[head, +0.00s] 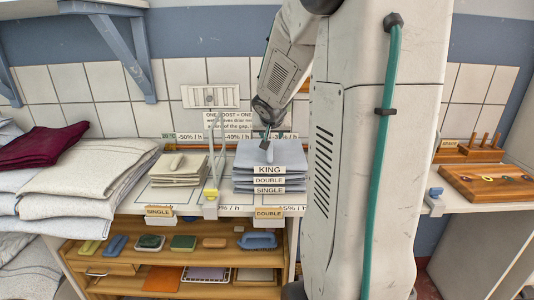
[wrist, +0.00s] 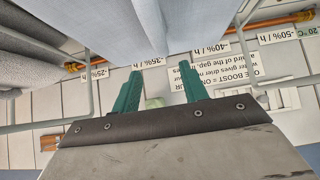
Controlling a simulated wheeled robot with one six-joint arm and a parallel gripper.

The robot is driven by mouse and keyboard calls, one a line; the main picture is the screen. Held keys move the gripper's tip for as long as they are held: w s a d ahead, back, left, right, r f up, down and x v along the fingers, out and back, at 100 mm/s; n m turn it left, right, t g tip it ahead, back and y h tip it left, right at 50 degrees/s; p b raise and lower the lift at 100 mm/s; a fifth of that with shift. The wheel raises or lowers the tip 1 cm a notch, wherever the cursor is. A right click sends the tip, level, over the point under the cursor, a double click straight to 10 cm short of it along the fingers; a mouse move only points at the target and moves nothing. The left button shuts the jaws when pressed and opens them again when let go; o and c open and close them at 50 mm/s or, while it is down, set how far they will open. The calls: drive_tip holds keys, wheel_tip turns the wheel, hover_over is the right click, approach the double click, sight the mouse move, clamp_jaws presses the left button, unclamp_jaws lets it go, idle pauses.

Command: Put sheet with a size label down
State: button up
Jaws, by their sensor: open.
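A stack of grey-blue folded sheets (head: 243,160) lies on the white shelf, with size labels KING (head: 268,170), DOUBLE (head: 268,181) and SINGLE (head: 268,190) at its front, from top to bottom. The KING sheet is on top, with a raised grey ridge in its middle. My gripper (head: 266,143) is just above that ridge in the head view. In the wrist view my gripper (wrist: 160,75) shows two green fingers spread apart with nothing between them. Grey-blue cloth (wrist: 110,20) fills the top of the wrist view, close to the fingertips.
A beige folded stack (head: 180,170) lies left of the grey-blue stack, with a yellow-tipped post (head: 211,190) between them. Thick folded linen (head: 85,178) is at far left. A wooden rack (head: 185,260) of small items is below.

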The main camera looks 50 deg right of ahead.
drive_tip(key=shift+a+f+x, duration=0.1)
drive_tip(key=shift+a+x, duration=0.1)
drive_tip(key=shift+x, duration=1.05)
drive_tip(key=shift+a+f+x, duration=0.15)
drive_tip(key=shift+x, duration=1.15)
clamp_jaws()
